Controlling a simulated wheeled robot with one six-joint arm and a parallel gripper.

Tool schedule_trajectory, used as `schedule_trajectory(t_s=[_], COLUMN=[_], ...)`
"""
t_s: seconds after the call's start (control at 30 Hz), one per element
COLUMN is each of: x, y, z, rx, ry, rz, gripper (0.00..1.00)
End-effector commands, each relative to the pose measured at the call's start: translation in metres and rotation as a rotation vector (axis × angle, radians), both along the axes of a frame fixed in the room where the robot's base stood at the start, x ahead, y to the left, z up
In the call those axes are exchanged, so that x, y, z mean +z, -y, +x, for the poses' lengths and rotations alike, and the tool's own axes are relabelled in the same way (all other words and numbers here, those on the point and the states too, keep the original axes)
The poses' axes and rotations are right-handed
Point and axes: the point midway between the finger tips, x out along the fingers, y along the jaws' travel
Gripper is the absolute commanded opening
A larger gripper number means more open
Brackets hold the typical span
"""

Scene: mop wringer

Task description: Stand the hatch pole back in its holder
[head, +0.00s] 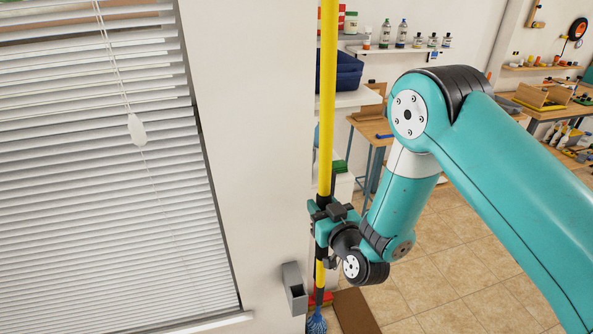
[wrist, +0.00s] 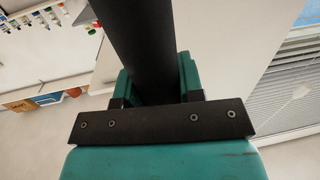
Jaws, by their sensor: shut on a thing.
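The hatch pole (head: 327,100) is long and yellow with black sections, and stands close to upright. My gripper (head: 328,218) is shut on a black section low on the pole. In the wrist view the dark pole (wrist: 143,40) passes between my teal fingers. The holder appears to be the grey open-topped bracket (head: 295,288) on the white wall. It is below and left of my gripper, and the pole is to its right in the picture, apart from it. The exact lower end of the pole is hard to make out.
A window with white blinds (head: 90,150) and a sill fills the left. A blue mop head (head: 316,323) and a red item (head: 320,299) show below the pole. Workbenches and shelves stand behind. The tiled floor (head: 440,270) at right is open.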

Motion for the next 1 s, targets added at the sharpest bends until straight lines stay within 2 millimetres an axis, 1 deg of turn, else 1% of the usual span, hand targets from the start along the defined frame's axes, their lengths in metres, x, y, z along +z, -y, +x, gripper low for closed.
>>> schedule_trajectory(t_s=[0.03, 0.1, 0.2, 0.27, 0.37, 0.47, 0.8, 1.0], x=[0.021, 0.033, 0.043, 0.045, 0.043, 0.036, 0.004, 0.0], y=[-0.018, -0.035, -0.051, -0.056, -0.059, -0.059, -0.058, -0.058], z=[-0.003, -0.006, -0.01, -0.011, -0.012, -0.012, -0.012, -0.012], rx=[0.033, 0.067, 0.099, 0.108, 0.115, 0.115, 0.113, 0.113], ry=[0.006, 0.008, 0.011, 0.011, 0.012, 0.012, 0.012, 0.012], rz=[0.01, 0.018, 0.026, 0.029, 0.03, 0.03, 0.03, 0.03], gripper=[0.0, 0.0, 0.0, 0.0, 0.0, 0.0, 0.0, 0.0])
